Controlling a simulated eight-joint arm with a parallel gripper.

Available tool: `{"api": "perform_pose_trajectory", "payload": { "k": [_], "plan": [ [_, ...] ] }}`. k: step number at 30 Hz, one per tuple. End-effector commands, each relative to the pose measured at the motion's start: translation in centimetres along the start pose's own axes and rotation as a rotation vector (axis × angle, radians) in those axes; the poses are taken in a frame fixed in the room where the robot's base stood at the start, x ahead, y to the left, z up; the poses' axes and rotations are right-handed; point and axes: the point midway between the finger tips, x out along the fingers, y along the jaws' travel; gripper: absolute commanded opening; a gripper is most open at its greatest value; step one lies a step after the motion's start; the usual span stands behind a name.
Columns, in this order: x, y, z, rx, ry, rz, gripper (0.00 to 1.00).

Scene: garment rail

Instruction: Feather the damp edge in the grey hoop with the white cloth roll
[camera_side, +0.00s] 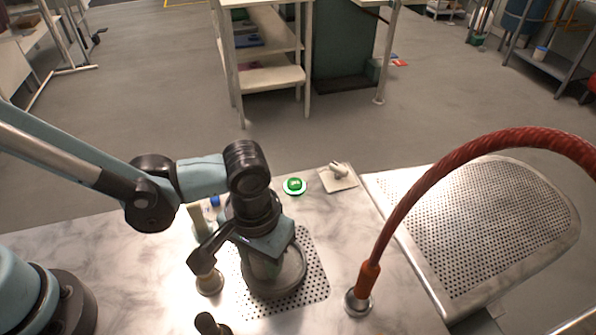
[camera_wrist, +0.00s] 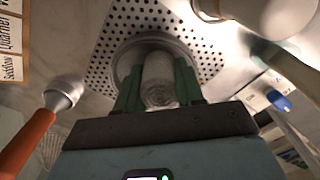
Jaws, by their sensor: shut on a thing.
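The white cloth roll (camera_wrist: 160,82) is upright between the green fingers of my gripper (camera_wrist: 159,88) in the wrist view, and the gripper is shut on it. The grey hoop (camera_wrist: 126,62) surrounds the roll's lower end in that view. In the side view the grey hoop (camera_side: 296,282) lies on a perforated plate, and my gripper (camera_side: 264,268) is right over it. The arm hides the roll there. The damp edge cannot be made out, nor whether the roll touches the cloth.
A red hose (camera_side: 398,205) arches up from a metal fitting on the right. A brass-coloured piece (camera_side: 209,283) stands close left of the hoop. A green button (camera_side: 294,185) and a beige square (camera_side: 337,180) with a small white item lie behind. Marble between hoop and hose is clear.

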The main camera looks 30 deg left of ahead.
Motion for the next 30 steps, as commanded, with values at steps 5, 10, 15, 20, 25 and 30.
{"api": "perform_pose_trajectory", "payload": {
  "k": [5, 10, 15, 20, 25, 30],
  "plan": [
    [0.0, 0.0, 0.0, 0.000, 0.000, 0.000, 0.09],
    [-0.8, 0.1, 0.0, 0.001, 0.000, 0.001, 0.09],
    [-2.4, 0.1, 0.0, 0.001, 0.000, 0.002, 0.09],
    [-3.9, 0.1, 0.0, 0.001, -0.001, 0.002, 0.09],
    [-5.4, 0.1, 0.0, 0.001, 0.000, 0.003, 0.09],
    [-6.7, 0.1, 0.0, 0.001, 0.000, 0.003, 0.09]
  ]
}}
